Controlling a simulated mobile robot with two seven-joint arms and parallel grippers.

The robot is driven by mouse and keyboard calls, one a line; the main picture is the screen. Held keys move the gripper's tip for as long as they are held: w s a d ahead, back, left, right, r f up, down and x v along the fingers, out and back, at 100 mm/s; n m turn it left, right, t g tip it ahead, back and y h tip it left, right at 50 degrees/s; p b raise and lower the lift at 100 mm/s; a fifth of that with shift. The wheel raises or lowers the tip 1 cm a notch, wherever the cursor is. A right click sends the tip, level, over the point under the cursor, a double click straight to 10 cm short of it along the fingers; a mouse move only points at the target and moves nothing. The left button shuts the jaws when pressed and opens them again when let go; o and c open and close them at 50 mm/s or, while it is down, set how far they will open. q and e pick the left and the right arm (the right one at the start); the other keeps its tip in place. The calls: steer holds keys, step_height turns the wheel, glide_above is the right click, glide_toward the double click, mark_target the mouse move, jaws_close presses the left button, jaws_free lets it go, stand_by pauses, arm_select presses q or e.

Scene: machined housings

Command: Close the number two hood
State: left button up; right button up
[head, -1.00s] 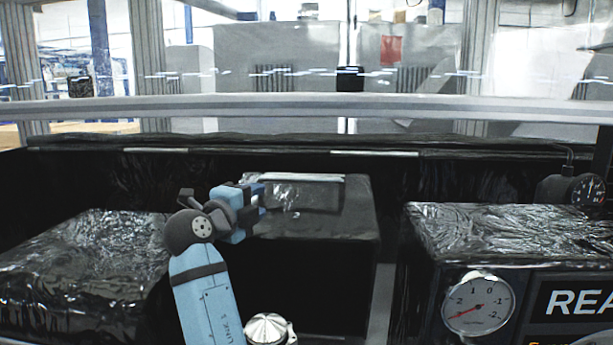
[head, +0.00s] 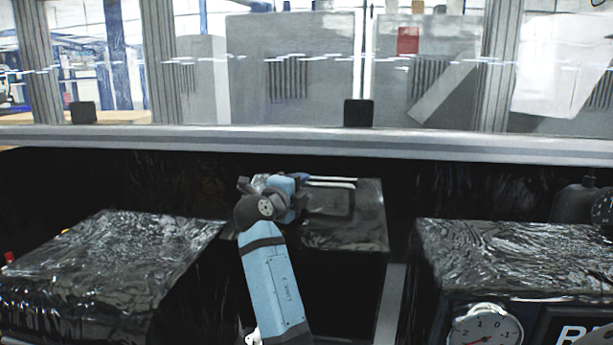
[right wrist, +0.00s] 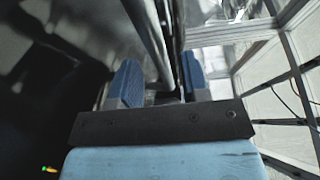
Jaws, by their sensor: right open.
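A black machined housing (head: 345,236) stands in the middle at the back of the head view. A dark panel on its top has a pale bar (head: 332,185) along its far edge. No number is legible, so I cannot tell for sure which hood is number two. My right gripper (head: 290,184) is over the left part of this top, at the left end of the bar, and hides that corner. In the right wrist view its blue fingers (right wrist: 160,84) are apart, with a metal bar (right wrist: 153,42) running between or just beyond them; contact cannot be told. My left gripper is out of view.
A glossy black housing (head: 115,260) stands at left and another (head: 520,250) at right, with a round gauge (head: 485,327) on its front. A long grey rail (head: 300,142) crosses behind. A dark gap lies in front of the middle housing.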

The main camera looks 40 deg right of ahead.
steer(key=shift+p+x, duration=0.3)
steer(key=shift+x, duration=0.75)
steer(key=shift+w+d, duration=0.1)
steer(key=shift+d, duration=0.3)
steer(key=shift+c, duration=0.4)
steer(key=shift+a, duration=0.1)
jaws_close()
steer(key=shift+f, duration=0.1)
